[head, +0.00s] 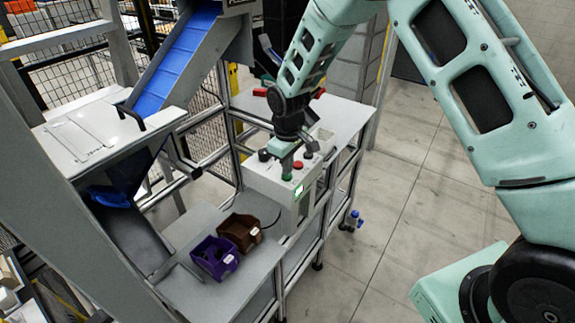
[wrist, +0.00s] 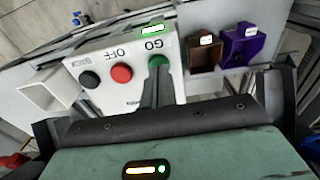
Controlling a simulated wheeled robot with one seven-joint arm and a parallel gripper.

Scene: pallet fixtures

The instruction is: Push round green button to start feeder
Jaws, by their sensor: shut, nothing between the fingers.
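The round green button (wrist: 158,61) sits on a white control box (wrist: 125,90), beside the "GO" label in the wrist view. My gripper (wrist: 155,75) is shut and empty, and its fingertips are right at the green button, overlapping its lower part. I cannot tell whether the button is pressed in. In the head view my gripper (head: 287,172) points down at the box from above, and the green button shows only as a bit of green at the fingertips. A red button (wrist: 121,73) and a black button (wrist: 89,80) stand beside it, clear of the fingers.
A lit green display (head: 298,191) is on the box. A purple bin (head: 215,257) and a brown bin (head: 240,232) stand on the lower table (head: 205,292). A blue chute (head: 178,58) slopes down at the left. The floor at the right is open.

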